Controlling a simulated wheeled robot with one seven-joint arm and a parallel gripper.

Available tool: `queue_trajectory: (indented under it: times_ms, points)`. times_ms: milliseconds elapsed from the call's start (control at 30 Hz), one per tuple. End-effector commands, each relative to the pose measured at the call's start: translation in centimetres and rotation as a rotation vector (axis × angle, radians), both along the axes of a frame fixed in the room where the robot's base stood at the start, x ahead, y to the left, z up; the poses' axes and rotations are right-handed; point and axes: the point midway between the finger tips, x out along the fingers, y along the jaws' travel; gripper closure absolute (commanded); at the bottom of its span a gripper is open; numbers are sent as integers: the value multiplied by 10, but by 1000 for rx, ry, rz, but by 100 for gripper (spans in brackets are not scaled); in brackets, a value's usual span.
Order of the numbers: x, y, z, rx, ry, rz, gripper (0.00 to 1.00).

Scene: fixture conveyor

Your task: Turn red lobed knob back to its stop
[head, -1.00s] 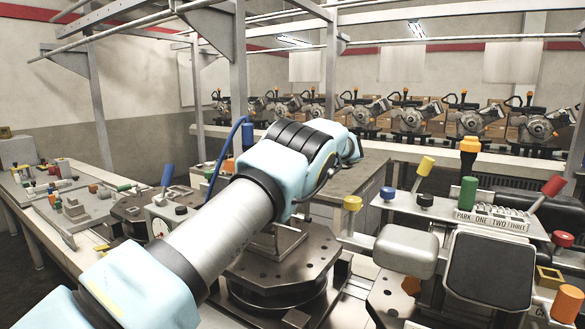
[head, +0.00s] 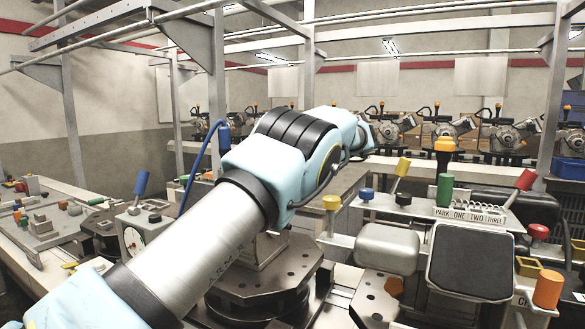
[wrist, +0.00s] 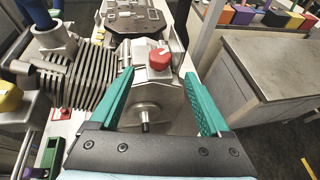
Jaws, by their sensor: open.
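In the wrist view a red knob (wrist: 159,58) with a white mark on its top sits on a grey metal housing (wrist: 146,90). Its lobes are too small to make out clearly. My gripper (wrist: 159,76) has its two green fingers spread wide, with the knob between and just beyond the tips. The fingers look empty, and I cannot see either one touching the knob. In the head view my arm reaches away to the back and hides the gripper.
A ribbed grey motor body (wrist: 75,72) stands left of the housing. A grey bench (wrist: 275,62) is at the right, with floor between. In the head view, a lever panel (head: 470,215), a dark pad (head: 472,265) and another red knob (head: 538,231) stand at the right.

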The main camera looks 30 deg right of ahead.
Motion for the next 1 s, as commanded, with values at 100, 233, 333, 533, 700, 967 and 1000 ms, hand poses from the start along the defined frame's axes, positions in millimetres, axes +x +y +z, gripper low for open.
queue_trajectory:
  times_ms: [100,233,333,533,700,967,1000]
  points:
    - [0,0,0,0,-1,-1,19]
    - [11,3,7,-4,-27,-43,19]
    - [32,7,20,-8,-75,-141,19]
    - [67,30,44,7,-148,-459,19]
    - [61,59,33,19,-118,-743,19]
    - [24,95,-1,5,-18,-1014,19]
    - [21,97,-4,3,-9,-1029,19]
